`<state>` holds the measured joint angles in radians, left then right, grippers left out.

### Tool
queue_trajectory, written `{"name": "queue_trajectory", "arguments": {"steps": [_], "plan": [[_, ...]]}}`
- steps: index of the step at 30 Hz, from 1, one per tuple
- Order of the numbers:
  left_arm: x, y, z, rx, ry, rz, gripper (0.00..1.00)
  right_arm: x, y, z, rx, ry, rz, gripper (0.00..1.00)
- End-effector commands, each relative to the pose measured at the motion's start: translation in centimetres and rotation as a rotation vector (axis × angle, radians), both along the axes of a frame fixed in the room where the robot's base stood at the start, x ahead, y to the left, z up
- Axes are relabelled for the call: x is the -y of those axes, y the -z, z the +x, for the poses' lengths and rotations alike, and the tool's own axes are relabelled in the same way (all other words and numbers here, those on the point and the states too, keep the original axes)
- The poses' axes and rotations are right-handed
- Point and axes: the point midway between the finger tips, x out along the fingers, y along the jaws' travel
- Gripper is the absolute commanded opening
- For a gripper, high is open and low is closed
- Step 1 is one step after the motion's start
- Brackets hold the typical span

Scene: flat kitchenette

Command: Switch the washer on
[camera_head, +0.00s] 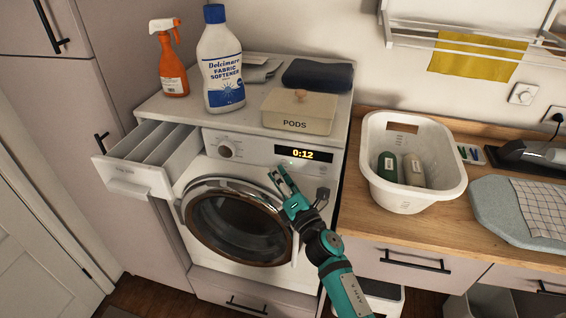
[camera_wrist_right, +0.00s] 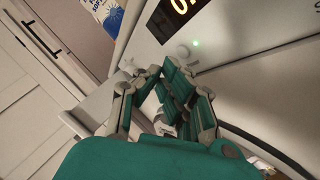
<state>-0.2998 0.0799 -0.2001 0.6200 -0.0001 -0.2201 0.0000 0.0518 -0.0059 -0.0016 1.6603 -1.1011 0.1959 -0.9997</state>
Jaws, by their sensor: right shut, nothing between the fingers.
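The white washer (camera_head: 190,115) stands under the counter-height top, its round door (camera_head: 240,228) closed. Its control panel has a dial (camera_head: 227,150) at the left and a lit display (camera_head: 297,154) reading 0:12. In the right wrist view a small round button (camera_wrist_right: 183,52) and a lit green light (camera_wrist_right: 196,43) sit below the display (camera_wrist_right: 182,6). My right gripper (camera_head: 278,173) is shut and empty, its fingertips close below the display; it also shows in the wrist view (camera_wrist_right: 158,72), just short of the button. I cannot tell whether it touches the panel. My left gripper is out of view.
The detergent drawer (camera_head: 130,178) is pulled out at the panel's left. A spray bottle (camera_head: 172,68), a softener bottle (camera_head: 221,65), a pods box (camera_head: 299,112) and a dark folded cloth (camera_head: 318,75) stand on top. A white basket (camera_head: 412,170) is on the counter at right.

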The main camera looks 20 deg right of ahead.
Motion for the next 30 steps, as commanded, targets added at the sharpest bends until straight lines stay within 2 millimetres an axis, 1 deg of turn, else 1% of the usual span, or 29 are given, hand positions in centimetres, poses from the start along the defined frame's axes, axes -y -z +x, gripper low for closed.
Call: {"name": "queue_trajectory", "arguments": {"steps": [9, 24, 30], "plan": [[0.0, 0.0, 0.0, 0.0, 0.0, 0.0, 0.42, -0.2, 0.0, -0.3, 0.0, 0.0, 0.001, 0.0], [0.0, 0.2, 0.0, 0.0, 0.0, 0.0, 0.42, -2.9, 0.1, -4.3, -0.001, -0.001, 0.001, 0.0], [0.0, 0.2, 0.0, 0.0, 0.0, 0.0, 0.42, -3.4, 0.0, -5.0, 0.0, 0.0, 0.0, 0.0]]}}
